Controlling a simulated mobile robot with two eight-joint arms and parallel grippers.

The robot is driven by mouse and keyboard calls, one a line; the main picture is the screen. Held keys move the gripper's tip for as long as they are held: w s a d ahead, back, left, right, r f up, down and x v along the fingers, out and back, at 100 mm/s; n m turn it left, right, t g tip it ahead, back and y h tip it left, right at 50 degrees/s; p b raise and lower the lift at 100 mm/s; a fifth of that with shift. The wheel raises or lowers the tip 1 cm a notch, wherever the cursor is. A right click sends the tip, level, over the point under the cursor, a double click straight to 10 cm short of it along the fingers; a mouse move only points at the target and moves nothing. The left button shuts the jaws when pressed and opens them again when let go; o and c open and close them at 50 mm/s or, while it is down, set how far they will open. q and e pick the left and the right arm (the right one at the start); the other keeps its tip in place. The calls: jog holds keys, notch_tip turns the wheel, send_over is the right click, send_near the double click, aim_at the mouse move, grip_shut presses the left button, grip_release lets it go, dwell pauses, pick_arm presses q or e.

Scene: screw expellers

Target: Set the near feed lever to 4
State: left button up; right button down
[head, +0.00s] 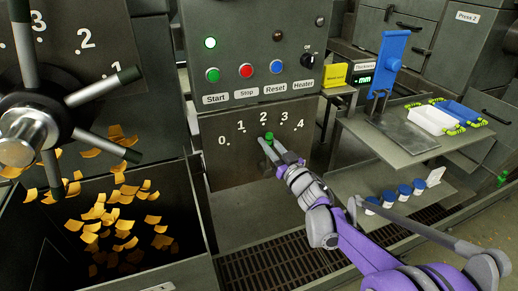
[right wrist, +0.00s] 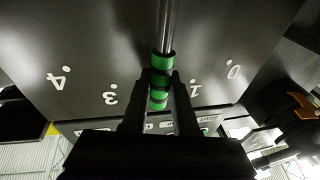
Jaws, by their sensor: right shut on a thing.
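The near feed lever is a steel rod with a green-banded grip (right wrist: 161,62) and stands in front of a grey panel marked 0 to 4. In the head view its green end (head: 269,136) shows just below the 2. In the right wrist view the lever lies between the 3 and the 1 and covers the 2. My right gripper (head: 275,150) is shut on the green grip, with one finger on each side in the right wrist view (right wrist: 160,95). The lever's lower rod is hidden behind the gripper in the head view. My left gripper is not in view.
A large spoked handwheel (head: 45,115) stands at the left above a bin of orange flakes (head: 115,215). Start, Stop, Reset and Heater controls (head: 245,71) sit above the scale. A shelf with a blue gauge (head: 389,58) and trays (head: 433,119) is at the right.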

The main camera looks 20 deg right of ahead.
jog(key=d+m, duration=0.1)
jog(key=m, duration=0.1)
jog(key=d+f+m+h+b, duration=0.1)
jog(key=d+m, duration=0.1)
jog(key=d+m+t+h, duration=0.1)
jog(key=d+m, duration=0.1)
jog(key=shift+w+d+f+m+b, duration=0.1)
jog(key=shift+d+f+m+b, duration=0.2)
jog(key=shift+m+b, duration=0.1)
jog(key=shift+d+f+m+h+b, duration=0.25)
jog(key=shift+d+f+m+h, duration=0.35)
jog(key=shift+m, duration=0.45)
jog(key=shift+d+f+m+h+b, duration=0.2)
jog(key=shift+d+f+m+h, duration=0.15)
jog(key=shift+d+m, duration=0.5)
jog(key=shift+a+m, duration=0.2)
jog(key=shift+m, duration=0.1)
jog(key=c, duration=0.7)
grip_release()
jog(key=v, duration=1)
jog(key=shift+s+f, duration=0.3)
jog(key=shift+s, duration=0.05)
